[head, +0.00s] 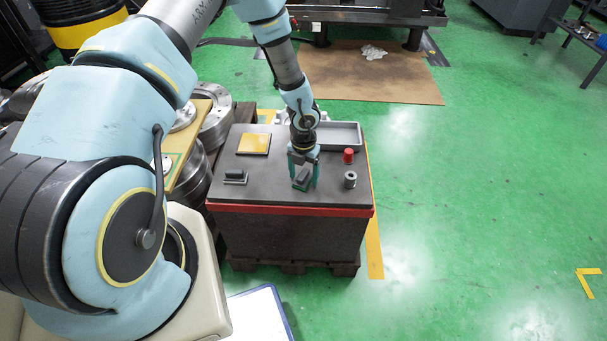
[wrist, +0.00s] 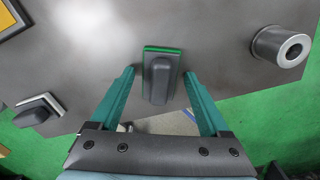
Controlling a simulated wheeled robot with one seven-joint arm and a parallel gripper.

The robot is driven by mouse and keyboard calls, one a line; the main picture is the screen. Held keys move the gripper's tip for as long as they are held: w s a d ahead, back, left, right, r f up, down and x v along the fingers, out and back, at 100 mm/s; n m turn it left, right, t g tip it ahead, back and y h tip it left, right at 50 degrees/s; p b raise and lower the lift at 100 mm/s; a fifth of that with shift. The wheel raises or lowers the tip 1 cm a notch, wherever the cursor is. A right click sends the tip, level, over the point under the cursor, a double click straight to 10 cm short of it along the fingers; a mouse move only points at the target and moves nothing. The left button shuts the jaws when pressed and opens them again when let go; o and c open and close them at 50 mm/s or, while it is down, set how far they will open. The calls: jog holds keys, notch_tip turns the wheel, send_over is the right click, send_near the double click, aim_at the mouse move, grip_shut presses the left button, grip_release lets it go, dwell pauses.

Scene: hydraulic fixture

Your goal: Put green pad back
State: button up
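The green pad (wrist: 162,74) is a dark block with a grey handle and a thin green layer along its base. It sits on the dark grey table top, near the front edge. In the head view the pad (head: 302,178) shows between the fingers of my gripper (head: 304,175). In the wrist view my gripper (wrist: 160,98) is open, with one teal finger on each side of the pad and a gap on both sides. A yellow square plate with a dark border (head: 254,144) lies at the back left of the table.
A similar block with a light base (head: 235,177) sits at the left front. A metal cylinder (head: 350,179) and a red-topped cylinder (head: 348,156) stand to the right. A grey tray (head: 340,136) lies at the back. Bare table top (head: 262,187) lies left of my gripper.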

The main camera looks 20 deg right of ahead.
aim_at(304, 174)
jog(key=shift+o, duration=0.2)
notch_tip(304, 174, up, 12)
jog(key=shift+r, duration=0.15)
dwell(0.4)
jog(key=w+a+r+n, duration=0.1)
jog(key=a+r+n, duration=0.6)
jog(key=a+n, duration=0.3)
jog(key=w+a+r+n, duration=0.1)
jog(key=a+r+n, duration=0.7)
jog(key=n, duration=0.4)
jog(key=s+a+r+n, duration=0.3)
jog(key=a+n, duration=0.3)
jog(key=n, duration=0.5)
jog(key=s+a+r+n+t, duration=0.1)
jog(key=s+a+r+n, duration=0.2)
jog(key=a+n, duration=0.3)
jog(key=r+n, duration=0.1)
jog(key=n, duration=0.4)
jog(key=shift+n+t, duration=0.3)
jog(key=shift+a+r, duration=0.1)
